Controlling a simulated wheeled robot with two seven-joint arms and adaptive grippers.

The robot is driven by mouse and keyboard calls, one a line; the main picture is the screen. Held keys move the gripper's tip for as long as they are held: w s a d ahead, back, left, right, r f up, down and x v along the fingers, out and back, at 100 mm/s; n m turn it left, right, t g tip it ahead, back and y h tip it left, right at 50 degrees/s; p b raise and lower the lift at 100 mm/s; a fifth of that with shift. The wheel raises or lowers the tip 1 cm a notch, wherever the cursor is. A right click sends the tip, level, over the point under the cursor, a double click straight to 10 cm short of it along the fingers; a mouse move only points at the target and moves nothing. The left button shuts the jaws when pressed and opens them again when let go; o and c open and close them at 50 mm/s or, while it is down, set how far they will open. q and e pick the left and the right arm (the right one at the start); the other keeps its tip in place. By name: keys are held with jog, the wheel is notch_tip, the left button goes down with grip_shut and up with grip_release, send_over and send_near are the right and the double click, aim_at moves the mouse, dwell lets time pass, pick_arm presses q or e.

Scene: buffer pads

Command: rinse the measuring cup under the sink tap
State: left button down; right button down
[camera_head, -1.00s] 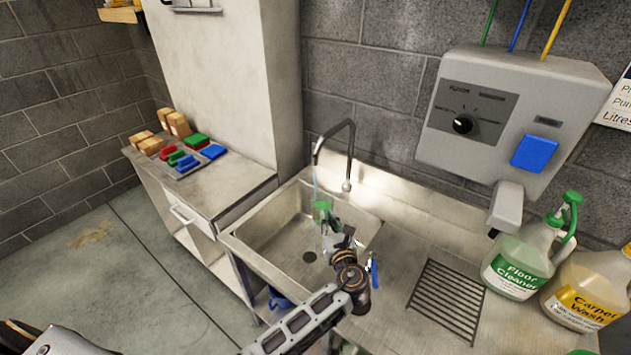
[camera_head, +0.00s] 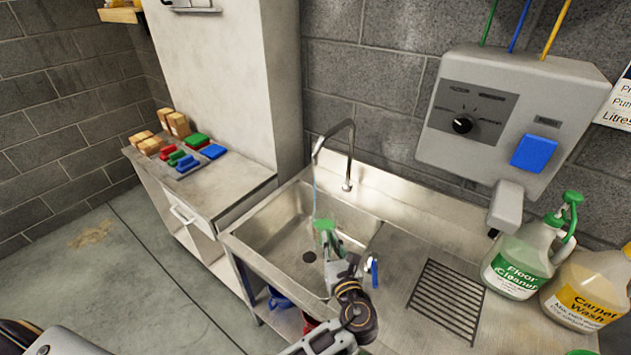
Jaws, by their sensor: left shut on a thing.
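The sink tap (camera_head: 348,150) arches over the metal sink basin (camera_head: 275,225), and a thin stream of water (camera_head: 314,195) falls from its spout. My left gripper (camera_head: 332,262) is over the right part of the basin, shut on the green measuring cup (camera_head: 325,228). The cup is at or just below the lower end of the visible stream. The gripper partly hides the cup, and I cannot tell whether water enters it. My right gripper is not in view.
A grey dispenser box (camera_head: 510,110) hangs on the wall. Floor cleaner (camera_head: 518,262) and carpet wash (camera_head: 590,290) bottles stand on the right counter beside a drain grate (camera_head: 447,298). Coloured pads (camera_head: 190,155) lie on the left cabinet.

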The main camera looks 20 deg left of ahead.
pick_arm(q)
jog(key=s+a+f+v, duration=0.1)
jog(key=v, duration=1)
jog(key=shift+s+a+f, duration=0.2)
jog(key=shift+s+f, duration=0.1)
jog(key=shift+w, duration=0.1)
dwell(0.4)
jog(key=d+x, duration=0.1)
jog(key=x, duration=0.6)
jog(key=shift+w+r, duration=0.5)
jog(key=shift+r, duration=0.1)
